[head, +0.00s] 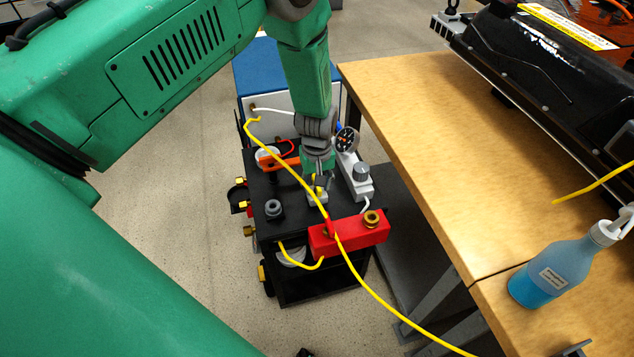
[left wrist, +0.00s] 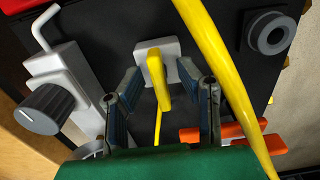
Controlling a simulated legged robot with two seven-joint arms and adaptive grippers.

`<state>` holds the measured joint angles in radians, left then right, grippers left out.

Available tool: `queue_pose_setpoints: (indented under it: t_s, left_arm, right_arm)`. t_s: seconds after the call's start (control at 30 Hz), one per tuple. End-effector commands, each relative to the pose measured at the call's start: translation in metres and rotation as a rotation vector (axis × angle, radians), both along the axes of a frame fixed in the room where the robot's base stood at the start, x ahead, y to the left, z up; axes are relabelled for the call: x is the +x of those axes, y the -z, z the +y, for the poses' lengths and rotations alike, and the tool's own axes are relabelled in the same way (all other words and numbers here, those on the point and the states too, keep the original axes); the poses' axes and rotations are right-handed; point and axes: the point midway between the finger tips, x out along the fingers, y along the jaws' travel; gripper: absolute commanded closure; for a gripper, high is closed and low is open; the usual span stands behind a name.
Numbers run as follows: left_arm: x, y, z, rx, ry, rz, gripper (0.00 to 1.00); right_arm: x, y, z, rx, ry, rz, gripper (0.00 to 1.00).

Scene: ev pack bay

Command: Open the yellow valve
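The yellow valve (left wrist: 154,68) is a yellow lever handle on a pale square base, on the black top of a cart. In the left wrist view it sits between the fingers of my left gripper (left wrist: 158,77), with gaps visible on both sides. The fingers are open and do not appear to touch it. In the head view my left gripper (head: 318,178) points down over the cart top, and the valve (head: 318,194) is partly hidden beneath it. My right gripper does not show.
A yellow hose (head: 293,173) crosses the cart close beside the gripper. A gauge (head: 347,140), a grey knob (head: 361,171), a red block (head: 348,234) and an orange-handled tool (head: 280,161) crowd around. A wooden table (head: 420,130) stands right, with a blue bottle (head: 548,272).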

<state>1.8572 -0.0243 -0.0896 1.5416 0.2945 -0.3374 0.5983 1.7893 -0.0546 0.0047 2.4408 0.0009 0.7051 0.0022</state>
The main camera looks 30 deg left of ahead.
Motion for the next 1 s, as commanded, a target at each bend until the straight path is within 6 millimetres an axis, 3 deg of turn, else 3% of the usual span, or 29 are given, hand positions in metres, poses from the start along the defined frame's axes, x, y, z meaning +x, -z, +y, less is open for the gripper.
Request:
queue_pose_setpoints:
  t_s: [0.27,0.7,1.0]
  left_arm:
    - [0.003,-0.008,0.002,0.002,0.001,-0.008,0.69]
    - [0.004,-0.093,0.001,0.003,0.001,-0.006,0.69]
    - [0.003,-0.119,0.001,0.002,0.001,-0.001,0.69]
  right_arm:
    - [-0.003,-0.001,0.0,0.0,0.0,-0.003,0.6]
    - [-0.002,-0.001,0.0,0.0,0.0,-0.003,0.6]
    - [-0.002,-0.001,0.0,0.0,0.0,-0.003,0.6]
